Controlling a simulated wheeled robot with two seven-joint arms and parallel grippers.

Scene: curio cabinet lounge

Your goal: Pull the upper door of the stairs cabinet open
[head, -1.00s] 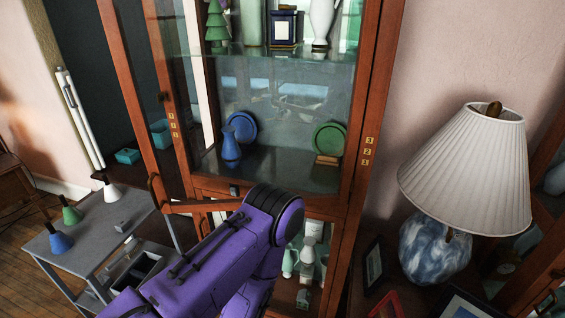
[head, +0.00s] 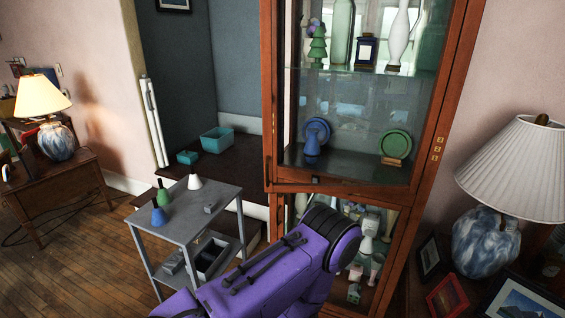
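The tall wooden display cabinet (head: 457,90) with glass panes stands right of centre. Its upper door's left stile (head: 268,95) appears apart from the cabinet's left post, with a dark handle (head: 268,168) low on it, so the door looks ajar. I cannot tell how wide the gap is. Neither gripper shows. Behind the upper glass are a blue vase (head: 312,150), a green plate (head: 396,146) and a white vase (head: 402,35).
A grey cart (head: 180,228) with bottle-like items on top stands left of the cabinet. A lamp (head: 515,175) and picture frames (head: 447,297) are close on the right. Another lamp (head: 42,95) stands far left. Wooden floor (head: 90,265) is open at lower left.

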